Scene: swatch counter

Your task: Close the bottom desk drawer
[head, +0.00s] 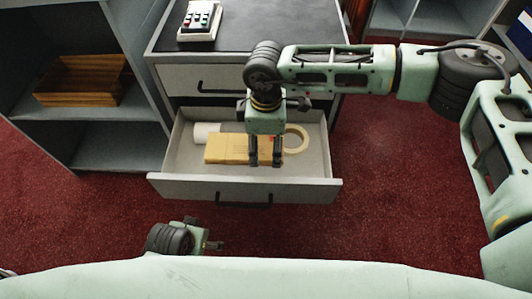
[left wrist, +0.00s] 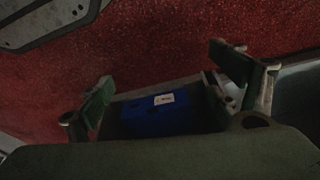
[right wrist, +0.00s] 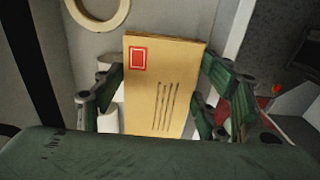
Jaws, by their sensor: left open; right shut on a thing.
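The bottom desk drawer (head: 180,184) is pulled out of the desk, with its dark bar handle (head: 243,203) on the front. Inside lie a tan envelope (head: 228,148), a white roll (head: 203,132) and a ring of tape (head: 298,139). My right gripper (head: 265,164) reaches down into the drawer and is shut on the envelope. In the right wrist view the envelope (right wrist: 165,85) stands between the fingers, with a red stamp mark and dark lines. My left gripper (head: 215,245) is low in front of the drawer, and its fingers (left wrist: 168,90) are apart in the left wrist view.
The upper drawer (head: 180,80) is shut. A keypad device (head: 199,20) stands on the desk top (head: 260,25). A shelf unit on the left holds a wooden box (head: 82,80). A blue box (left wrist: 158,118) shows in the left wrist view. Red carpet (head: 400,150) is clear at right.

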